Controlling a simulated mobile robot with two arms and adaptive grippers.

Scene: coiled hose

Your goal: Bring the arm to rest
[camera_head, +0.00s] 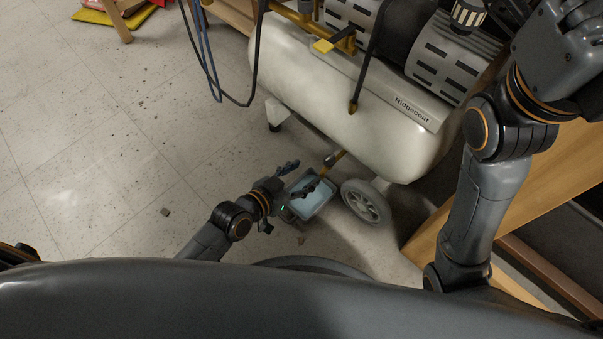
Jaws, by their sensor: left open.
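My left arm reaches in from the lower left, low over the floor. My left gripper (304,177) is open, with nothing visible between its fingers. It is just beside and partly in front of a small tray (325,205) with a pale blue inside, on the floor under the compressor. My right arm (484,190) rises along the right side and bends near the top right corner. Its gripper cannot be made out. No coiled hose lies clearly in view.
A cream compressor tank (330,95) marked Ridgecoat stands close beyond the left gripper, with a grey wheel (366,203) right of the tray. A brass-coloured fitting (335,157) hangs below the tank. Wooden furniture (440,232) is at right. Tiled floor (90,130) at left is mostly clear.

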